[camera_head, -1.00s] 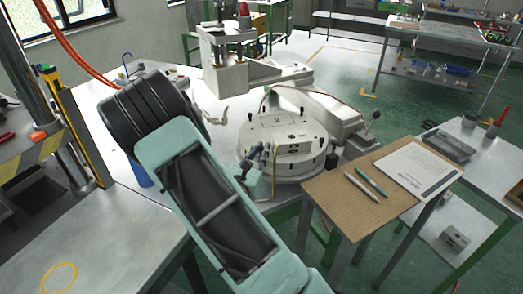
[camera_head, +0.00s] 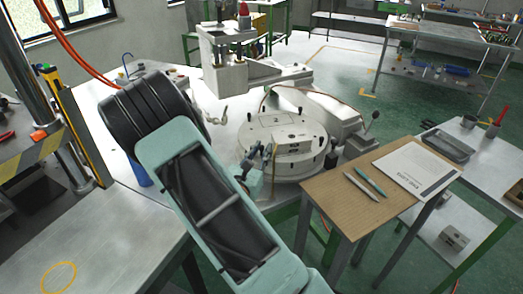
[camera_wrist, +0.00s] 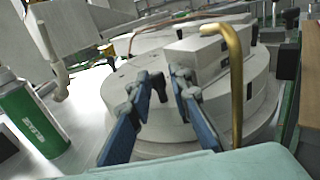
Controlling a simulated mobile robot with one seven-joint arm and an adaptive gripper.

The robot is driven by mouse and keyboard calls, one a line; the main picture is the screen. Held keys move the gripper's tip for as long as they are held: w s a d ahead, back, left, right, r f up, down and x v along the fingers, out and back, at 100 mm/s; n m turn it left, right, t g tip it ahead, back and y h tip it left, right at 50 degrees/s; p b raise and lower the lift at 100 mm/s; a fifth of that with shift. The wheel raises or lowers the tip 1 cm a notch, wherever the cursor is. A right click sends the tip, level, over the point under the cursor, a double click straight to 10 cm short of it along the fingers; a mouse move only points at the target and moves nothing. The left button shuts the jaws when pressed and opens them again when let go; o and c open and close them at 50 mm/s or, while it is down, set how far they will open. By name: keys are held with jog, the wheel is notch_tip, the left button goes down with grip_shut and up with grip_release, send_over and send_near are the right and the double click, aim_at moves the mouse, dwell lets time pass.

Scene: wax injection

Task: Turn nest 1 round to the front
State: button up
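The round pale turntable (camera_head: 312,160) stands on the machine table, with blocks on top; the nearer top face bears a "2" (camera_head: 277,121). I cannot make out a "1" on any nest. My gripper (camera_head: 254,162) is at the turntable's left front side. In the wrist view, my gripper's two blue fingers (camera_wrist: 169,84) are apart with nothing held between them, their dark tips in front of the turntable (camera_wrist: 257,107). A bent brass rod (camera_wrist: 237,85) rises right of the fingers. I cannot tell whether the fingertips touch the turntable.
A green and white can (camera_wrist: 32,118) stands left of my fingers. A wooden board (camera_head: 325,190) with two pens and a paper sheet lies on a stand at the right front. The press column (camera_head: 226,72) rises behind the turntable. A lever (camera_head: 371,122) stands at its right.

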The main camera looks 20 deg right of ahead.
jog(key=v, duration=1.2)
jog(key=shift+c, duration=0.3)
